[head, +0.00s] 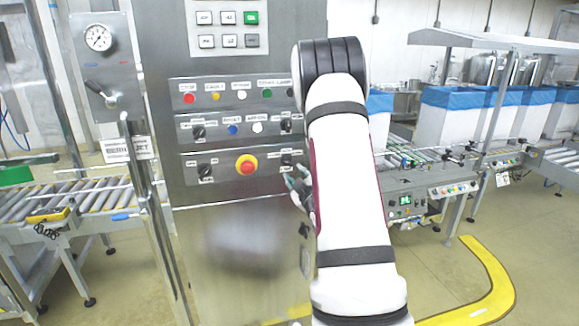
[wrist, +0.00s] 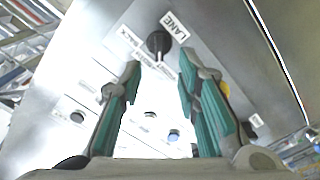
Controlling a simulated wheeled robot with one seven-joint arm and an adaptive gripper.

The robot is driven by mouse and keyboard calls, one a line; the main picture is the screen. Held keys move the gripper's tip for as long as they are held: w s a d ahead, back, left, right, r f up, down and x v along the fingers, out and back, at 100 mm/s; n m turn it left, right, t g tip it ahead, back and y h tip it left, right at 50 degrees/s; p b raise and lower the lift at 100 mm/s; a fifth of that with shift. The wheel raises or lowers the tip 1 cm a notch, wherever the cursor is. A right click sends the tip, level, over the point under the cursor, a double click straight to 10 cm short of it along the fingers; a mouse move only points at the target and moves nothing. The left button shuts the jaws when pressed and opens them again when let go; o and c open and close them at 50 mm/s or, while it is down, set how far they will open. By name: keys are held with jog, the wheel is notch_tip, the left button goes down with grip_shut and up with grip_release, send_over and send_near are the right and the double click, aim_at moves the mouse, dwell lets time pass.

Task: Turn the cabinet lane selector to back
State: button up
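In the wrist view, the black lane selector knob (wrist: 158,42) sits on the panel beside a white LANE label (wrist: 174,26). More small labels lie to its left, one reading BACK. Nothing is between the fingers. In the head view my gripper (head: 298,186) is at the right edge of the cabinet's lowest control strip, partly hidden by my arm. A dark knob (head: 287,160) there is close to it; its label is unreadable.
The cabinet (head: 222,215) has a red-and-yellow emergency stop (head: 246,165) on the lowest strip and rows of buttons and knobs above. A roller conveyor (head: 90,197) runs at left. Blue-lined boxes (head: 452,115) stand at right. Open floor with a yellow line (head: 495,275) lies at lower right.

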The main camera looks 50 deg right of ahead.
aim_at(289, 164)
jog(key=x, duration=0.7)
jog(key=shift+w+d, duration=0.1)
jog(key=shift+w, duration=0.05)
jog(key=shift+c, duration=0.2)
grip_shut()
